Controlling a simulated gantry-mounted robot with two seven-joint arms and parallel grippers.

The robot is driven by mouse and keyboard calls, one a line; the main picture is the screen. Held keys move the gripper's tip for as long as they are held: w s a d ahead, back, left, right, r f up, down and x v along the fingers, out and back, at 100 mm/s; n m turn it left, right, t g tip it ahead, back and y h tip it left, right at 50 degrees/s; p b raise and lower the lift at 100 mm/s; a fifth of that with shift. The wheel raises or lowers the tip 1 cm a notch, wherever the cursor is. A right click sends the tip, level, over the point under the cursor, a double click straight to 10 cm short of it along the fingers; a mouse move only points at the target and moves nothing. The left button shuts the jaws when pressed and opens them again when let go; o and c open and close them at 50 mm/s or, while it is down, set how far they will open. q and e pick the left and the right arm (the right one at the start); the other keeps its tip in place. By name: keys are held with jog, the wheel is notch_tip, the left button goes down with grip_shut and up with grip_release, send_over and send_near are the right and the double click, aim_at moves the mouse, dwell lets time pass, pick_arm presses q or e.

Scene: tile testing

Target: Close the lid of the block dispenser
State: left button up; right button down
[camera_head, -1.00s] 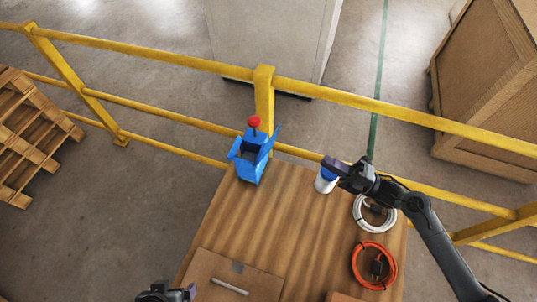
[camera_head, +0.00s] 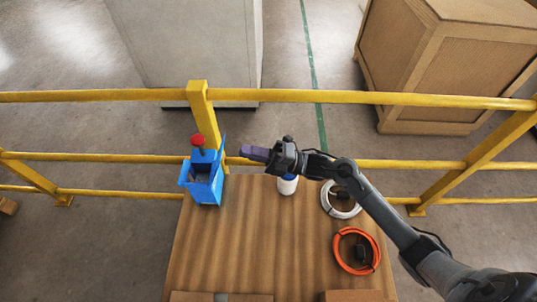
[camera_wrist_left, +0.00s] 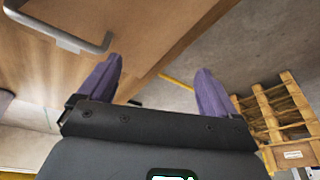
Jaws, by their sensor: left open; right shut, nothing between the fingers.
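The blue block dispenser (camera_head: 206,188) stands at the far left corner of the wooden table, with a red knob (camera_head: 198,140) above it. Its lid (camera_head: 221,158) stands up on the right side, and the top shows open with a dark inside. My right gripper (camera_head: 246,152) is shut and empty. It points left, a short way to the right of the raised lid and apart from it in the picture. My left gripper is out of the head view. In the left wrist view its fingers (camera_wrist_left: 155,90) are spread and empty, near a table edge.
A white cable coil (camera_head: 341,200) and an orange cable coil (camera_head: 357,251) lie at the right of the table (camera_head: 260,250). A yellow railing (camera_head: 300,97) runs behind. The table's middle is clear.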

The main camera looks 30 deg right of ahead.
jog(key=shift+x, duration=2.05)
